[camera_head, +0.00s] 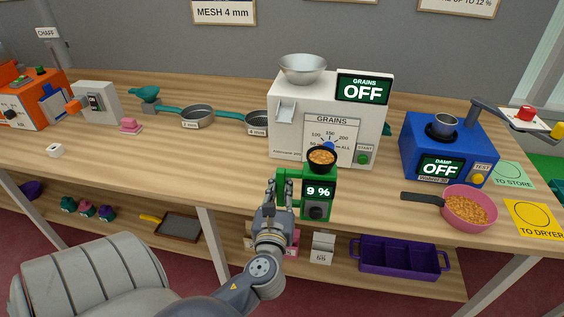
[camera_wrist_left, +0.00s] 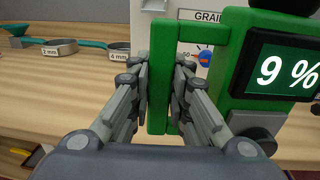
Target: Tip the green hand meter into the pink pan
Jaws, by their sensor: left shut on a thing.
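The green hand meter (camera_head: 318,204) is upright in front of the white grain counter, with its display reading 9 %. A black cup of grain (camera_head: 321,158) sits on its top. My left gripper (camera_head: 278,190) is shut on the meter's handle at its left side. In the left wrist view the fingers (camera_wrist_left: 160,100) close around the green handle (camera_wrist_left: 163,75), beside the meter's display (camera_wrist_left: 285,72). The pink pan (camera_head: 470,208) with a dark handle stands at the table's right front and holds grain. My right gripper is not in view.
The white grain counter (camera_head: 325,125) reads OFF and stands behind the meter. A blue damp tester (camera_head: 448,150) stands behind the pan. A yellow TO DRYER card (camera_head: 534,219) lies right of the pan. Sieves (camera_head: 196,117) lie to the left. The table between meter and pan is clear.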

